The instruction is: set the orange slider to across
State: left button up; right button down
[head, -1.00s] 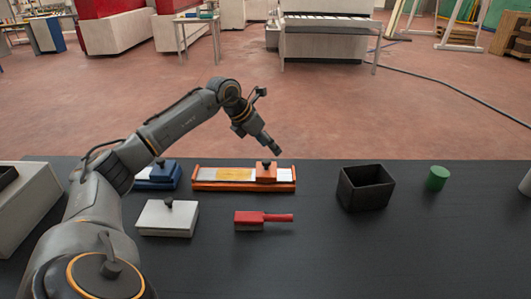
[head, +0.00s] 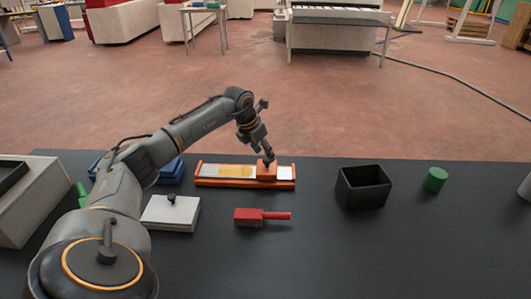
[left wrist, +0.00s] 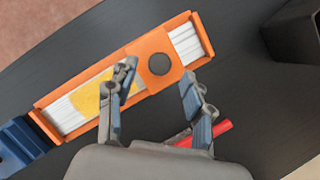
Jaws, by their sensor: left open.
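The orange slider (head: 267,173) is a block with a dark knob on top. It sits in an orange-edged track (head: 230,184) toward the right end, with a white strip to its right and a yellow patch to its left. In the left wrist view the slider (left wrist: 152,48) and its round dark knob (left wrist: 159,64) show just ahead of my left gripper. My left gripper (head: 269,158) is at the slider's knob in the head view. In the left wrist view its fingers (left wrist: 158,82) are open, apart on either side below the knob. My right gripper is not in view.
A blue block (head: 170,173) is left of the track, partly behind my arm. A black open bin (head: 364,187) and a green cylinder (head: 435,180) stand to the right.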

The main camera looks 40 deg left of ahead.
aim_at(267, 165)
pick_arm(q)
jog(key=shift+x, duration=1.45)
jog(key=shift+c, duration=0.4)
grip_shut()
